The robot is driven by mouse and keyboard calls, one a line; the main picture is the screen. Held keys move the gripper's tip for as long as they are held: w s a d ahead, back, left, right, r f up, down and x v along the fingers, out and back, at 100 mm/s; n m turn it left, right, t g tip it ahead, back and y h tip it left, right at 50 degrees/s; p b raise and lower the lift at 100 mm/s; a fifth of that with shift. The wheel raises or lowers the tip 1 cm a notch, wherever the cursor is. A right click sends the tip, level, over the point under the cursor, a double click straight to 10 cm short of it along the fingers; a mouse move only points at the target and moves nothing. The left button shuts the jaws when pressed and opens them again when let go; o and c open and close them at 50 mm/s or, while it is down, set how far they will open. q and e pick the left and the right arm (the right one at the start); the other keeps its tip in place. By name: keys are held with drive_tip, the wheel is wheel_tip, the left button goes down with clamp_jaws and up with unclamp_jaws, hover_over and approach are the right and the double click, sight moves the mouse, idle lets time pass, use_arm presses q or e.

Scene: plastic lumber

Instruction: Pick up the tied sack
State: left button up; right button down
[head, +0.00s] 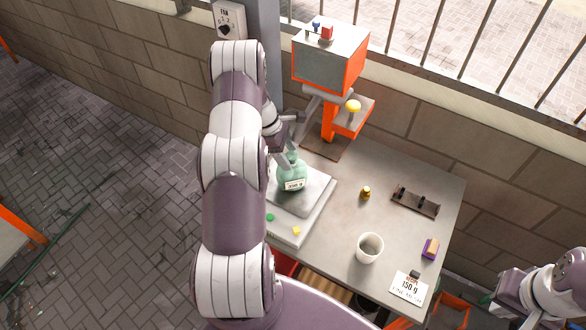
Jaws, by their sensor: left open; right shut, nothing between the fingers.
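The tied sack (291,178) is pale green with a white label and stands upright on the grey weighing plate of the scale (318,203). My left gripper (287,146) is open and just above and behind the sack's tied neck. My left arm hides part of the scale's left side, and I cannot tell whether the fingers touch the neck. My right gripper (491,299) is shut and empty at the lower right, away from the table.
An orange machine (328,65) with a tray stands behind the scale. On the table (335,225) are a white cup (369,247), a small yellow-dark item (365,193), a dark rack (415,202), a purple-yellow block (430,249) and a 150 g card (408,288). The table's middle is mostly clear.

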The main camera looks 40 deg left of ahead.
use_arm(q)
drive_tip(key=shift+x, duration=0.8)
drive_tip(key=shift+w+f, duration=0.1)
drive_tip(key=shift+f, duration=0.05)
drive_tip(key=shift+a, duration=0.1)
clamp_jaws()
